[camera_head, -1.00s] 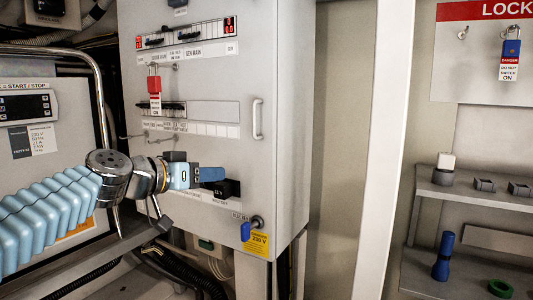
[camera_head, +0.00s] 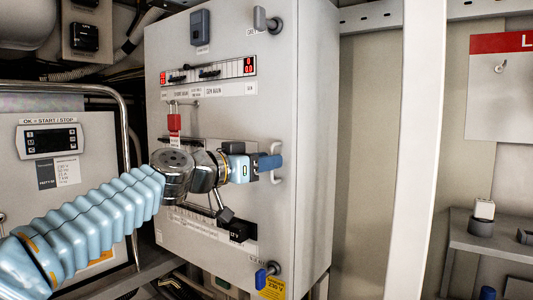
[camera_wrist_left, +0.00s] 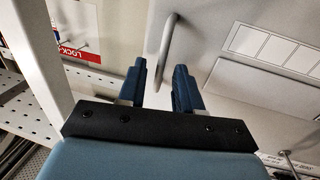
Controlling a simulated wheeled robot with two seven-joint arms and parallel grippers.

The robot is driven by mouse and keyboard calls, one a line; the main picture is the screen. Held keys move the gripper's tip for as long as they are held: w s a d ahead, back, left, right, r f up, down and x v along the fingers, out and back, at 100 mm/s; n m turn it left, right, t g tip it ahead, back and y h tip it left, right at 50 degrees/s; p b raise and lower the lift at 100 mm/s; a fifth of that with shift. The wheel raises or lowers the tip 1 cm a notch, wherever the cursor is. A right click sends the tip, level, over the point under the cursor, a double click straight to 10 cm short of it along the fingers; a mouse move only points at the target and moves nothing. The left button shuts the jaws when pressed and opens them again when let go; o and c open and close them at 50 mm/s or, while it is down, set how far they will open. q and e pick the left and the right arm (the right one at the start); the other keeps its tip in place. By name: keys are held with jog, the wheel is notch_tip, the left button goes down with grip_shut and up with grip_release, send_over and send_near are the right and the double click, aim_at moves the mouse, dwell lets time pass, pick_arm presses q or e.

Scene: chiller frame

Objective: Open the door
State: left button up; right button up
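The grey cabinet door (camera_head: 270,112) is closed, with an upright metal bar handle (camera_head: 277,149) near its right edge. My left gripper (camera_head: 270,162) is at the handle and its blue fingers hide the handle's middle. In the left wrist view, the handle (camera_wrist_left: 167,40) runs down between the two parted fingers of my left gripper (camera_wrist_left: 160,82). A gap shows between the fingers, and I cannot tell whether either one touches the bar. My right gripper is not in view.
Dark latches sit at the door's top right (camera_head: 266,20) and bottom right (camera_head: 268,273), the lower one with a blue part. A red padlock (camera_head: 174,122) hangs on the panel. A white post (camera_head: 415,150) and shelves (camera_head: 495,240) stand to the right.

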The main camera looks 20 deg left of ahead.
pick_arm(q)
jog(key=shift+w+d, duration=0.2)
jog(key=shift+w, duration=0.1)
grip_shut()
dwell(1.3)
